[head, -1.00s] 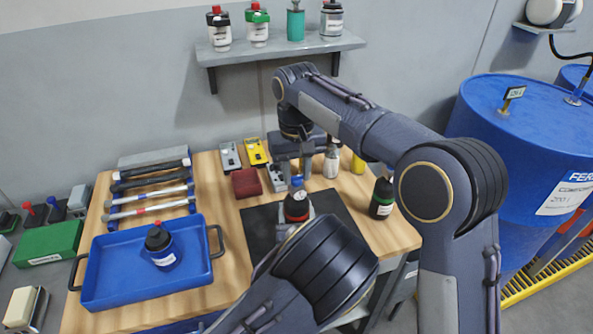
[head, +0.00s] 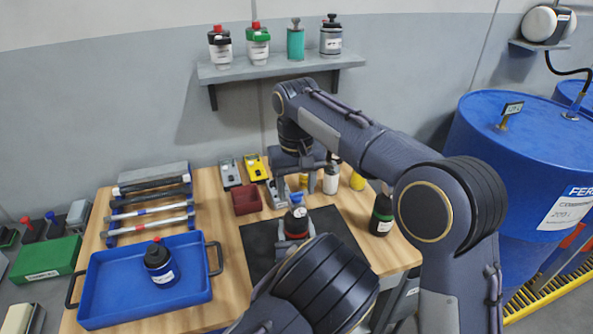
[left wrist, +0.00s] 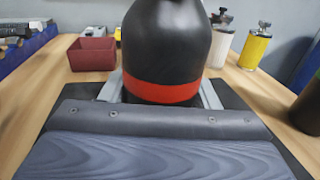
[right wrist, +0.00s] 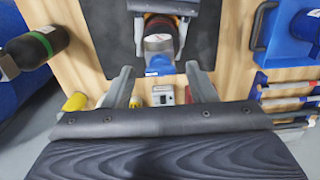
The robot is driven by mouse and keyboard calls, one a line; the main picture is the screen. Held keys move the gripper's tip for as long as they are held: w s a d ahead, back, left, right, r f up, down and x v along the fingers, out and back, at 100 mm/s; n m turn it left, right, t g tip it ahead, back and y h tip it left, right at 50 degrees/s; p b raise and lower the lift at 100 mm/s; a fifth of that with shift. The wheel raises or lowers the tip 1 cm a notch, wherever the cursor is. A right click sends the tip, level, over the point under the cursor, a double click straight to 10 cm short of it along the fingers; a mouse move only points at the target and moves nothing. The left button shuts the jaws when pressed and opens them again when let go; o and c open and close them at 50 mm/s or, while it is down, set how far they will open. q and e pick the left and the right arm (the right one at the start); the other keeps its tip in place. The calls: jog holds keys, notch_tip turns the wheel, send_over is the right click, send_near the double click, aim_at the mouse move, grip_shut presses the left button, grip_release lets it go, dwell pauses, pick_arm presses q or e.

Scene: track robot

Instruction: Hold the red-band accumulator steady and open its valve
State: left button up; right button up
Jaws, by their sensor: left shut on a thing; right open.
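The red-band accumulator (head: 297,222) is a black bottle standing upright on the dark mat (head: 262,242), with a blue valve (head: 297,198) on top. Its red band (left wrist: 160,92) is clear in the left wrist view. My left gripper (head: 292,240) is shut on the accumulator, one finger on each side; my left arm hides part of it. My right gripper (head: 304,180) is open close to the valve. In the right wrist view the blue valve (right wrist: 158,66) lies between its fingertips, apart from both fingers.
A green-band bottle (head: 382,215) stands right of the mat. A small dark red box (head: 246,200) and a white-bodied bottle (head: 330,180) are behind. The blue tray (head: 110,305) at left holds another black bottle (head: 159,263). A shelf (head: 275,67) is on the wall.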

aim_at(296, 193)
notch_tip(296, 193, up, 11)
jog(key=shift+r, duration=0.2)
dwell(0.5)
pick_arm(q)
jog(key=o, duration=1.3)
jog(key=shift+o, duration=0.2)
